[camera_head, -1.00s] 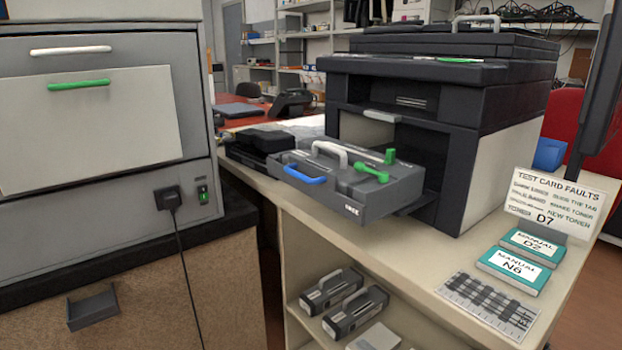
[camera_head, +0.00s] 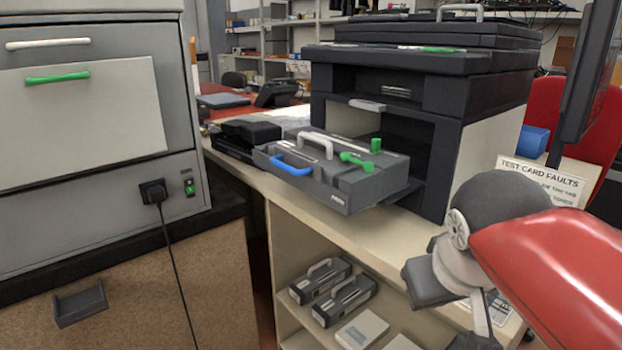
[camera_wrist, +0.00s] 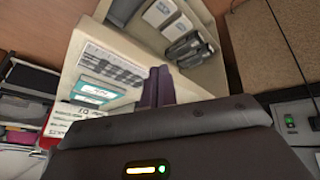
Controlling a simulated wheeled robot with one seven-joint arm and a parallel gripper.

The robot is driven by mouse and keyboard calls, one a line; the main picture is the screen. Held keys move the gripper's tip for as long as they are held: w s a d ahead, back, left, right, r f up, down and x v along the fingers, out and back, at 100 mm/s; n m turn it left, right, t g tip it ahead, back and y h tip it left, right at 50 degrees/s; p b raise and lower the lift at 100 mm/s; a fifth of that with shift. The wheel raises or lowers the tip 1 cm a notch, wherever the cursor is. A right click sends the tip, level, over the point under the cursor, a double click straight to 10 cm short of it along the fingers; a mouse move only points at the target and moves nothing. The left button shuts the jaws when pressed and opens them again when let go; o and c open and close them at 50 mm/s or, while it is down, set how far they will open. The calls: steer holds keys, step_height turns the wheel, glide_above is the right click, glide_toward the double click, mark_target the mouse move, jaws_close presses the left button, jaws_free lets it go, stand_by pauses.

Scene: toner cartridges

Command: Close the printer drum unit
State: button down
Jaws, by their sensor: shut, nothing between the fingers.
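The printer (camera_head: 410,95) stands on the counter, its front bay open and dark inside. The dark grey drum unit (camera_head: 345,195) sticks out of the bay to the front left, over the counter. It has a blue handle (camera_head: 290,168) at its front end, a pale handle (camera_head: 318,142), a green lever (camera_head: 356,161) and a green knob (camera_head: 376,145) on top. My arm comes in from the right in the head view, to the right of the drum unit and apart from it. My gripper (camera_wrist: 159,72) is shut and empty in the wrist view, pointing over the counter and shelves.
A grey cabinet (camera_head: 90,110) with a white handle and a green handle stands at left, a black cable hanging down. Toner cartridges (camera_head: 343,300) lie on the shelf below the counter. Teal manuals (camera_wrist: 99,88) and a test card (camera_head: 540,182) are on the counter's right.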

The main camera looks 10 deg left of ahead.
steer(key=w+a+r+n+t, duration=0.1)
steer(key=w+a+r+n, duration=0.15)
steer(key=a+r, duration=0.7)
steer(key=w+a+r+n+t, duration=0.1)
steer(key=w+a+r+n, duration=0.15)
steer(key=a+r, duration=0.7)
glide_toward(320, 196)
steer(key=s+f+x, duration=0.1)
steer(key=x, duration=0.3)
steer(key=shift+w+r, duration=0.1)
steer(key=shift+w, duration=0.7)
